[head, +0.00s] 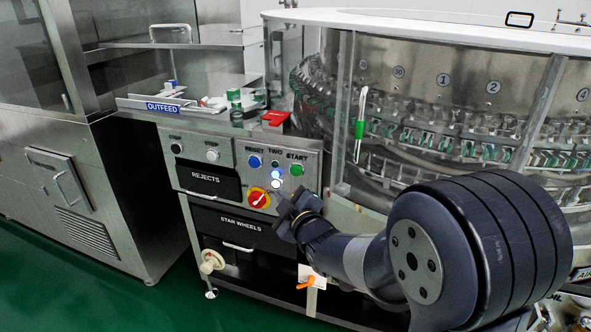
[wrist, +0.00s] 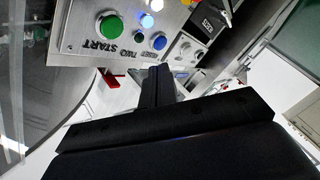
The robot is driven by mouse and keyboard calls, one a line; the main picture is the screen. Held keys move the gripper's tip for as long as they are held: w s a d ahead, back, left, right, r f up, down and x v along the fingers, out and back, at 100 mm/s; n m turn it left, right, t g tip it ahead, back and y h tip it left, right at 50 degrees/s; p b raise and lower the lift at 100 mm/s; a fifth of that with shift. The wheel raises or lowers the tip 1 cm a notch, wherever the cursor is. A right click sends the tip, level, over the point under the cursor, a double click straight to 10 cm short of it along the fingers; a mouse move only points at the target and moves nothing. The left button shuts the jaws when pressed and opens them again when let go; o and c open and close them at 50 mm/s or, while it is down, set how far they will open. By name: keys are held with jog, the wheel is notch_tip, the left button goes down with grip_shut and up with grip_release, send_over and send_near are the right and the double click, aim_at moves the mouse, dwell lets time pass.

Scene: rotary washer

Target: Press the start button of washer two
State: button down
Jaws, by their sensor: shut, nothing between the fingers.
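The panel labelled TWO (head: 310,177) carries a green START button (head: 296,170) at its right and a blue RESET button (head: 255,161) at its left. In the wrist view the panel is upside down, with the green START button (wrist: 110,25) at upper left and the blue button (wrist: 158,42) to its right. My gripper (head: 284,203) is shut and empty, in front of the panel's lower part, below the START button in the head view. Its closed fingers (wrist: 158,72) point at the panel edge in the wrist view, apart from the START button in the picture.
Lit lamps (head: 276,179) sit between the two buttons. A red and yellow rotary switch (head: 258,198) is left of my gripper. Drawers marked REJECTS (head: 207,182) and STAR WHEELS (head: 240,225), a red block (head: 275,118) and a glass-walled washer (head: 430,100) surround the panel.

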aim_at(296, 171)
jog(key=shift+w+d+p, duration=0.35)
jog(key=shift+w+d, duration=0.05)
jog(key=shift+w, duration=0.75)
jog(key=shift+w+d+p, duration=0.3)
jog(key=shift+w+d, duration=0.15)
jog(key=shift+w, duration=0.65)
jog(key=shift+w+d+p, duration=0.35)
jog(key=shift+w+d, duration=0.05)
jog(key=shift+w, duration=0.75)
jog(key=shift+w, duration=0.1)
jog(key=shift+w+d, duration=0.15)
jog(key=shift+w, duration=0.15)
